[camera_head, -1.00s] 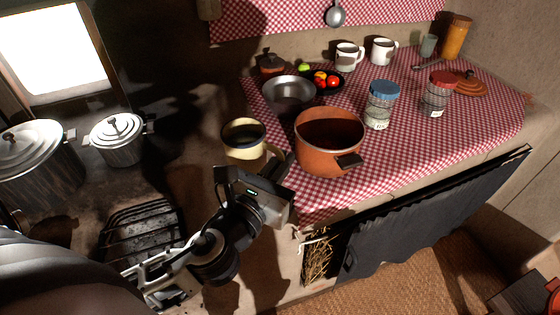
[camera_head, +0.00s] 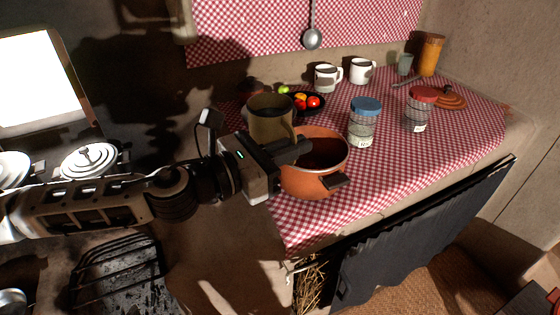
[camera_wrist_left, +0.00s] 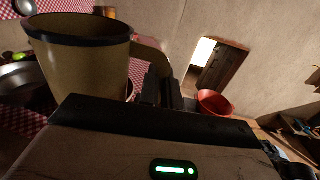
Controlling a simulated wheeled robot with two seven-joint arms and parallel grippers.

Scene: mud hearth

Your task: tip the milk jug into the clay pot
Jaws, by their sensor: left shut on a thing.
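The milk jug (camera_head: 270,122) is a cream-yellow enamel jug with a dark rim. My left gripper (camera_head: 292,150) is shut on its handle and holds it raised, about upright, at the left edge of the clay pot. In the left wrist view the jug (camera_wrist_left: 85,62) fills the upper left, with its handle running to the jaws; its contents are not visible. The clay pot (camera_head: 312,180) is orange-brown, open and wide, and stands on the checked cloth. The jug and gripper hide its left part. My right gripper is not in view.
A dark bowl of fruit (camera_head: 310,103) and white mugs (camera_head: 327,77) stand behind. The stove with a lidded pan (camera_head: 88,160) lies left.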

